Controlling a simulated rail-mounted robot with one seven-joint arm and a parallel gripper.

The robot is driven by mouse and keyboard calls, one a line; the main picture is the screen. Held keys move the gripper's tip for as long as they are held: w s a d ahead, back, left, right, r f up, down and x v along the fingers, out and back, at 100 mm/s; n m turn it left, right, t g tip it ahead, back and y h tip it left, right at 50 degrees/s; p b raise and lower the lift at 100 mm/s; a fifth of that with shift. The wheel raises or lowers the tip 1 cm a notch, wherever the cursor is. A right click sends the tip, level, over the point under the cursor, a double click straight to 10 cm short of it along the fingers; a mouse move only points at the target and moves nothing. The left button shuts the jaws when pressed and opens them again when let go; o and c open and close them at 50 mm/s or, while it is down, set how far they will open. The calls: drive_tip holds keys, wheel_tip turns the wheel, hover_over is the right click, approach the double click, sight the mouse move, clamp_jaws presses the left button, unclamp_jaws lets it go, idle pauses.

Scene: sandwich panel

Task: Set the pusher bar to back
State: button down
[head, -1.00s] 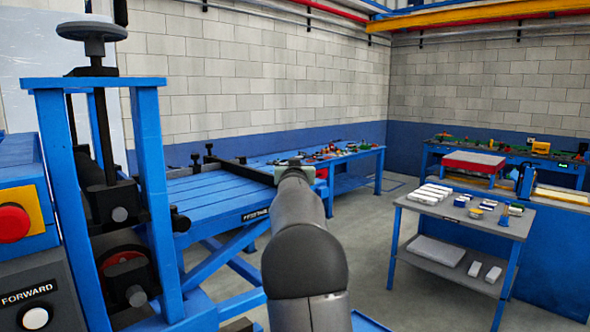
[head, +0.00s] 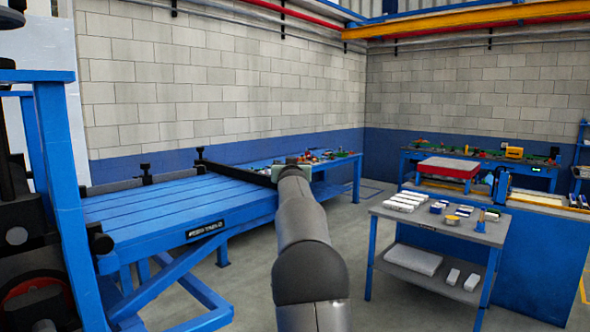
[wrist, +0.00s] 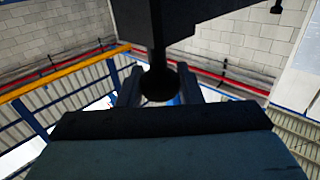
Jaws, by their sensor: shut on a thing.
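The pusher bar (head: 238,172) is a dark bar lying across the far part of the blue slatted table, with a small upright post at its far end. My gripper (head: 291,167) is at the bar's near end, at the table's front edge; my arm hides part of this spot. In the wrist view my gripper (wrist: 158,88) has its two fingers on either side of a round black knob (wrist: 158,84) on the bar's dark underside (wrist: 200,18). It is shut on this knob.
The blue table (head: 150,215) has a bare top left of the bar. A blue machine frame (head: 62,190) stands at the left. A grey trolley (head: 440,222) with small items stands at the right, with open floor between. A workbench (head: 345,160) stands behind the table.

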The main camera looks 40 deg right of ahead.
drive_tip(key=shift+s+d+r, duration=0.1)
drive_tip(key=shift+d+r, duration=0.05)
drive_tip(key=c, duration=1.4)
unclamp_jaws()
drive_tip(key=o, duration=0.3)
drive_tip(key=shift+d, duration=0.2)
drive_tip(key=shift+o, duration=0.2)
drive_tip(key=shift+a, duration=0.1)
drive_tip(key=shift+a+f, duration=0.1)
drive_tip(key=shift+f, duration=0.1)
drive_tip(key=b+v, duration=0.4)
drive_tip(key=v, duration=1.3)
drive_tip(key=shift+b, duration=0.3)
